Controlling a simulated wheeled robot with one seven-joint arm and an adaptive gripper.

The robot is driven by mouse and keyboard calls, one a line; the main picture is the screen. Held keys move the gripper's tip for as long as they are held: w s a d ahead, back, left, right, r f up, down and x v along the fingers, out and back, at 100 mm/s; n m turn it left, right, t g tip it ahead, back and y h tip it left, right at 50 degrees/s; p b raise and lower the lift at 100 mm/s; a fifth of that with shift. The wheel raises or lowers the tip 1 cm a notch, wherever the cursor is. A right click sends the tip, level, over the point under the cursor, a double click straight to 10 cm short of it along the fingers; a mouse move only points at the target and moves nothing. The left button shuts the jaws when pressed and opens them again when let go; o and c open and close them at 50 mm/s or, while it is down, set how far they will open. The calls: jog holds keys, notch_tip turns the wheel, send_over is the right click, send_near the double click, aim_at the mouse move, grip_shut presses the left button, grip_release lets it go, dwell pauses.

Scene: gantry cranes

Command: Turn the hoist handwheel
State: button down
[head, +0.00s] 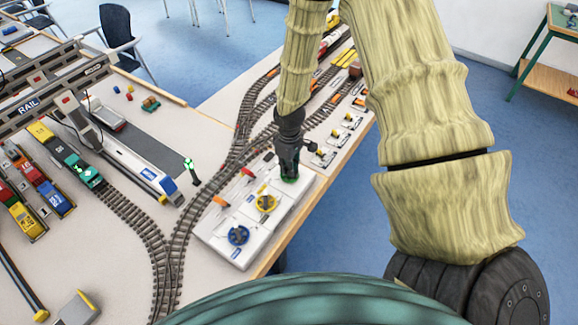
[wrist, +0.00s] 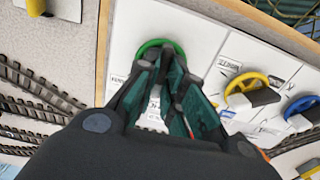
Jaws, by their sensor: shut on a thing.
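A white control panel (head: 215,222) at the table's edge carries a green handwheel (wrist: 151,45), a yellow handwheel (head: 266,204) and a blue handwheel (head: 238,236). In the wrist view the yellow (wrist: 235,92) and blue (wrist: 300,106) wheels stand to the right of the green one. My gripper (wrist: 163,62) reaches down over the green wheel and is shut on it. The fingers hide the wheel's near part and most of its label. The labels are too small or blurred for me to read which wheel is the hoist's.
Model railway tracks (head: 175,245) curve along the panel's left side. A gantry crane (head: 125,150) marked RAIL stands over coloured wagons at the left. Several small levers (head: 338,140) line the table's right edge beyond the panel. Blue floor lies open to the right.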

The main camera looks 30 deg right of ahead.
dwell(0.4)
jog(key=c, duration=1.5)
grip_release()
jog(key=shift+r, duration=0.1)
jog(key=shift+r, duration=5.9)
